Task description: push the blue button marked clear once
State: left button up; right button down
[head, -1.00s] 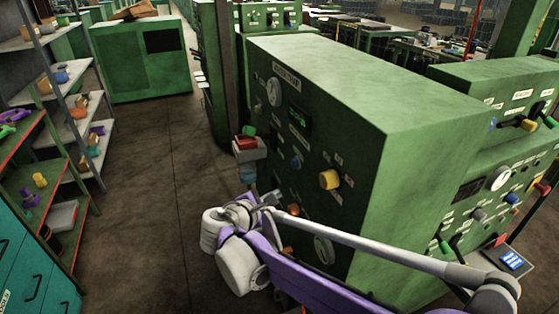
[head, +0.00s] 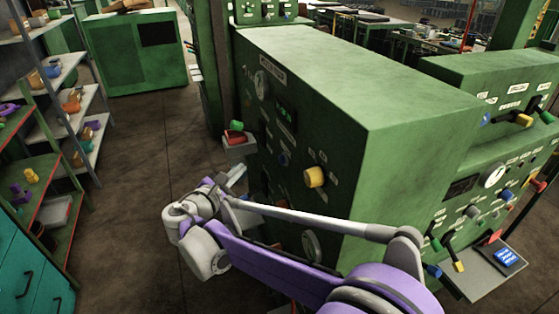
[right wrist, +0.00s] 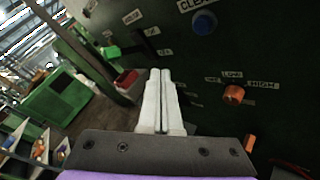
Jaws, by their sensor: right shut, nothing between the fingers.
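The blue button (right wrist: 204,22) is a round blue cap on the dark green panel, at the top of the right wrist view. A white label (right wrist: 194,4) above it, cut by the frame edge, begins "CLE". In the head view a small blue button (head: 283,159) shows on the machine's front face. My right gripper (head: 238,174) is in front of this face, lower and to the left of the button. Its white fingers (right wrist: 160,74) are shut together and empty, apart from the button. My left gripper is not in view.
An orange knob (right wrist: 234,95) marked low and high sits below the button. A yellow knob (head: 314,177) sticks out of the panel. A box with red and green parts (head: 235,138) stands at the panel's far edge. Shelves (head: 75,125) line the left, with open floor between.

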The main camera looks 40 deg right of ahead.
jog(key=s+d, duration=0.2)
jog(key=d, duration=0.6)
dwell(2.0)
jog(key=shift+d, duration=0.4)
jog(key=shift+s+d, duration=0.15)
jog(key=shift+d, duration=0.15)
dwell(0.5)
jog(key=shift+a, duration=0.15)
jog(key=shift+w+a, duration=0.2)
jog(key=shift+a, duration=0.4)
jog(key=a, duration=0.2)
jog(key=w+a, duration=0.1)
jog(key=a, duration=0.1)
jog(key=shift+w+a, duration=0.1)
jog(key=shift+a, duration=0.3)
